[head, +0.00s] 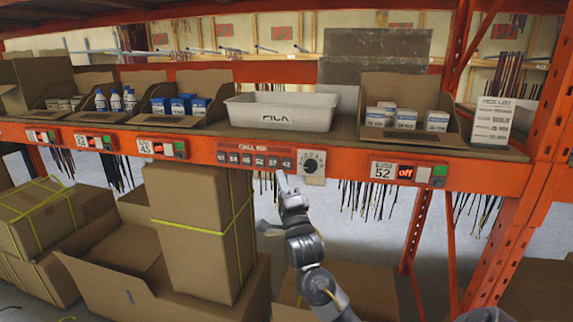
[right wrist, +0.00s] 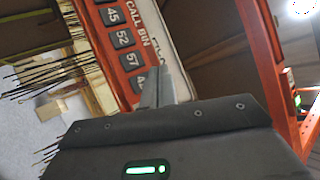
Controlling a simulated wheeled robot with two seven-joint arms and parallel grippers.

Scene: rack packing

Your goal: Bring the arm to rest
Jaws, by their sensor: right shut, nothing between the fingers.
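My right gripper (head: 281,178) is shut and empty. It is just below the red CALL BIN panel (head: 248,149), near its right end, beside the dial (head: 311,163). I cannot tell if the fingertips touch the panel. In the right wrist view the closed fingers (right wrist: 163,86) point at the panel's numbered buttons (right wrist: 126,40). My right arm reaches up from the bottom of the head view. My left gripper is not in view.
The shelf beam (head: 200,150) crosses the head view, with a white tote (head: 282,111) and open boxes (head: 410,104) above it. A bin 52 label with a red "off" display (head: 405,172) hangs on the right. Strapped cartons (head: 200,225) stand below left.

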